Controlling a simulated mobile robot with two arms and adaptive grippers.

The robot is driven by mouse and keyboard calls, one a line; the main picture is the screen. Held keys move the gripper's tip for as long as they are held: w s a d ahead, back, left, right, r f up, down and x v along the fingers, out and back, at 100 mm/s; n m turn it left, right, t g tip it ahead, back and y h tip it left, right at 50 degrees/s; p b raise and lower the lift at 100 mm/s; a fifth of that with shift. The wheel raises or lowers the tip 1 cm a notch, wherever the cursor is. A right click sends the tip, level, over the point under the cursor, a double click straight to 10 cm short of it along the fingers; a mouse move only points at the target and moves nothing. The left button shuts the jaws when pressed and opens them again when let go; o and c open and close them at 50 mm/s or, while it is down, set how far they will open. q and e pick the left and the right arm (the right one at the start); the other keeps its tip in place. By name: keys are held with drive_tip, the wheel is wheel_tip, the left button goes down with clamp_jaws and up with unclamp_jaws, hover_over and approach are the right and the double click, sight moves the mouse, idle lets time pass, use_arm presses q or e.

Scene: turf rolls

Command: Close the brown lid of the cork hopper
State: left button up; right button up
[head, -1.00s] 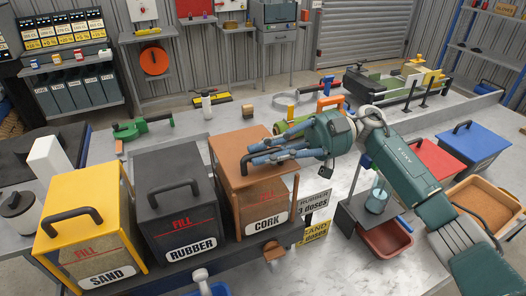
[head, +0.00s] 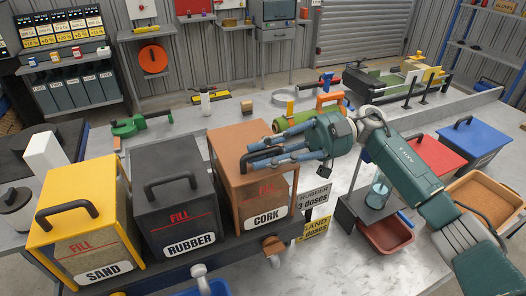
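The cork hopper (head: 284,215) is a brown box with a "FILL" line and a "CORK" label, at the right end of the hopper row. Its brown lid (head: 235,140) lies flat across the top and looks down on the box; part of it is hidden by my fingers. The lid's black handle (head: 262,150) shows between and behind the fingers. My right gripper (head: 266,152) reaches in from the right over the lid. Its blue-grey fingers are spread apart around the handle, and I see no firm hold. My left gripper is not in view.
The black rubber hopper (head: 172,190) and yellow sand hopper (head: 85,215) stand to the left with lids down. Dose signs (head: 314,212) stand right of the cork hopper. A red tray (head: 385,236) and a glass beaker (head: 378,192) are below my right arm.

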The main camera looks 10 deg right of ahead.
sight(282, 149)
drive_tip(key=shift+w+d, duration=0.1)
drive_tip(key=shift+d, duration=0.1)
drive_tip(key=d, duration=0.2)
drive_tip(key=w+d, duration=0.1)
drive_tip(key=d, duration=0.4)
drive_tip(key=shift+w, duration=0.15)
